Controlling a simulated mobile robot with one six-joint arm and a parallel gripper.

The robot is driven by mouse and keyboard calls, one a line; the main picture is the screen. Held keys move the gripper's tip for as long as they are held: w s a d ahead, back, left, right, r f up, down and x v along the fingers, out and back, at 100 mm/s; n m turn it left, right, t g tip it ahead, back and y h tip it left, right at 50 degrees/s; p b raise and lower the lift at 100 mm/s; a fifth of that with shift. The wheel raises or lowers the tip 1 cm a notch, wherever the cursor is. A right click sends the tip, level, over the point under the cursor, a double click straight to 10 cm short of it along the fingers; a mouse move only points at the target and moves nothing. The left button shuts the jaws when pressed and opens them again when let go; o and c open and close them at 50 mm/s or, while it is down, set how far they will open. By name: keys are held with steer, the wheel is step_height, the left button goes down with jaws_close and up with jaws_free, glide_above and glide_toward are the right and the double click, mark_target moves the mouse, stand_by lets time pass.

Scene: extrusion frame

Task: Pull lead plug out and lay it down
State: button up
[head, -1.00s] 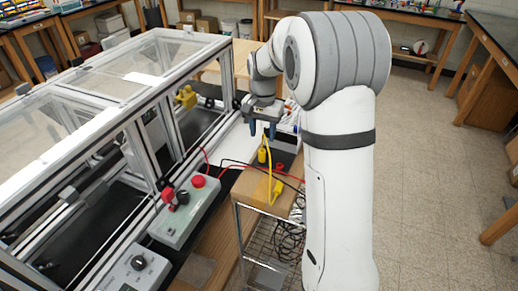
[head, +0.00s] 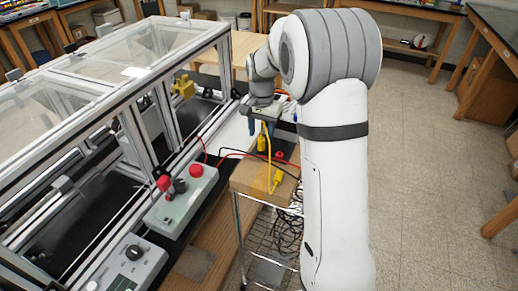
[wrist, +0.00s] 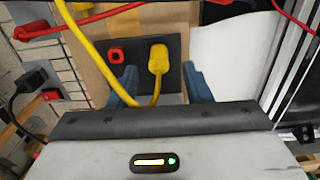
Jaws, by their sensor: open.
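A yellow lead plug (wrist: 158,58) stands in the black panel (wrist: 138,82) in the wrist view, with its yellow cable curving away to the left. In the head view the yellow plug (head: 261,144) is just below my gripper (head: 262,127). My gripper's blue fingers are open in the wrist view (wrist: 161,86), one to each side of the plug's line, with clear gaps. I cannot tell how far down they reach beside it. A red socket (wrist: 116,55) is left of the plug. A second yellow plug (head: 276,180) shows at the wooden block's front.
The wooden block (head: 254,186) sits on a wire cart. Red and black leads cross beside it. A control box (head: 181,207) with red knobs and the framed enclosure (head: 130,75) stand to the left. A white sheet (wrist: 222,55) lies right of the panel.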

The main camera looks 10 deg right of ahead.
mark_target(262, 139)
step_height(262, 139, down, 4)
steer(key=shift+f+b, duration=0.1)
steer(key=shift+b, duration=0.85)
steer(key=shift+c, duration=0.6)
jaws_close()
steer(key=shift+r, duration=0.25)
steer(key=shift+r+p, duration=2.15)
steer(key=shift+r, duration=0.7)
